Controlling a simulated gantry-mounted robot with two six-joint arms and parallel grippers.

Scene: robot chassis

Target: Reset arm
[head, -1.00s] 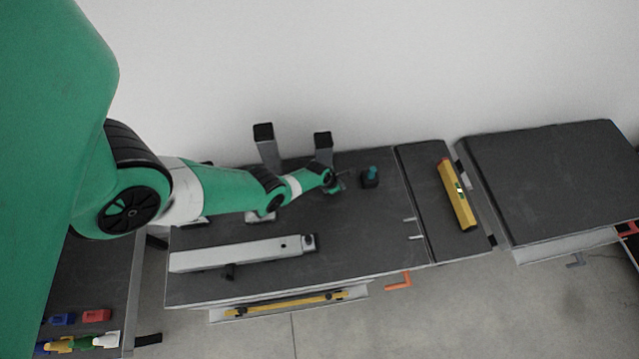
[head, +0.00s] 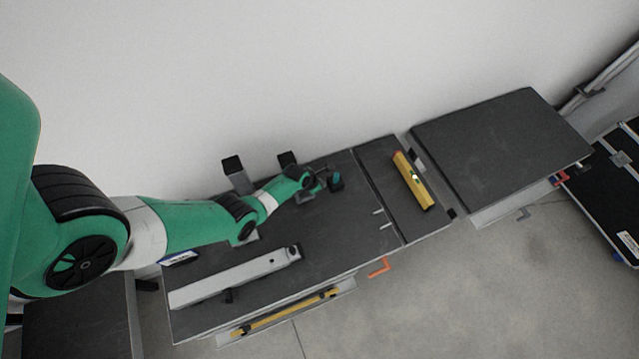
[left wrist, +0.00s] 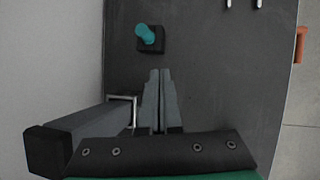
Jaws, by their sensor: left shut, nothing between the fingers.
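My left gripper (head: 321,184) is over the far part of the grey workbench (head: 325,230), near the wall side. In the left wrist view its two fingers (left wrist: 160,80) are together with nothing between them. A small black block with a teal knob (head: 336,181) stands on the bench just beyond the fingertips. It also shows in the left wrist view (left wrist: 150,40), apart from the fingers. My right gripper is not in view.
A long light-grey beam (head: 235,277) lies along the bench's near side. Two grey posts with black tops (head: 233,164) rise near the wall. A yellow level (head: 413,180) lies on the right section. Another dark table (head: 500,150) stands farther right.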

